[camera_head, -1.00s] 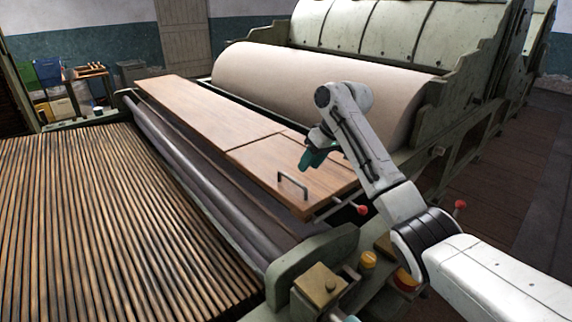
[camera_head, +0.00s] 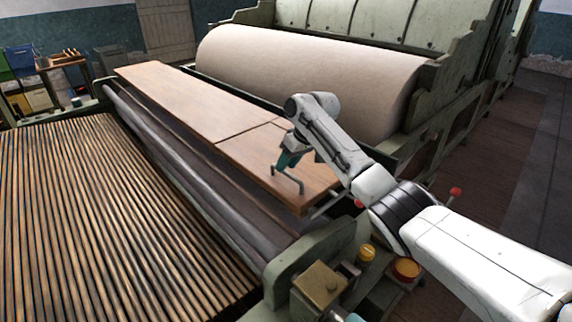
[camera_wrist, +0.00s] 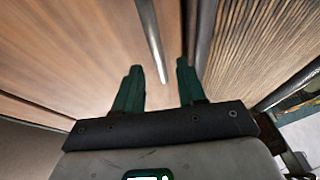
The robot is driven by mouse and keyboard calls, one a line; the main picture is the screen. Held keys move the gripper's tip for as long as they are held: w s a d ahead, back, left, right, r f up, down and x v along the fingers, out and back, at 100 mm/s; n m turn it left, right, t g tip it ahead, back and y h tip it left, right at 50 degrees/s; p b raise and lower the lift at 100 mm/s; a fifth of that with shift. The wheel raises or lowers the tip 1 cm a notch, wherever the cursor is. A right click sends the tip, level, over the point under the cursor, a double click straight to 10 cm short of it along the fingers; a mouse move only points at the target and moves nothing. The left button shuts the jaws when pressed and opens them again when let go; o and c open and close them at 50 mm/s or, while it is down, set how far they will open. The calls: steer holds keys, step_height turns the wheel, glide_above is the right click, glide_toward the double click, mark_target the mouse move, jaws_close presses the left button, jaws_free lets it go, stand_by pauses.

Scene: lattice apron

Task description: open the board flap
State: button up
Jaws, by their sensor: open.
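The board flap (camera_head: 262,172) is the near, right section of the long brown wooden board and lies flat. A grey bar handle (camera_head: 287,180) stands on it near its front edge. My gripper (camera_head: 287,162) is at the handle, just above the board. In the wrist view, my gripper (camera_wrist: 158,82) has its two green fingers apart, with the handle (camera_wrist: 152,42) running into the gap between their tips. Whether either finger touches the handle I cannot tell.
A slatted wooden apron (camera_head: 90,220) fills the left, beside a dark roller (camera_head: 180,165). A large pale roll (camera_head: 305,80) lies behind the board.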

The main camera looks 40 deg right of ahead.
steer(key=shift+x, duration=0.75)
steer(key=shift+c, duration=0.3)
jaws_close()
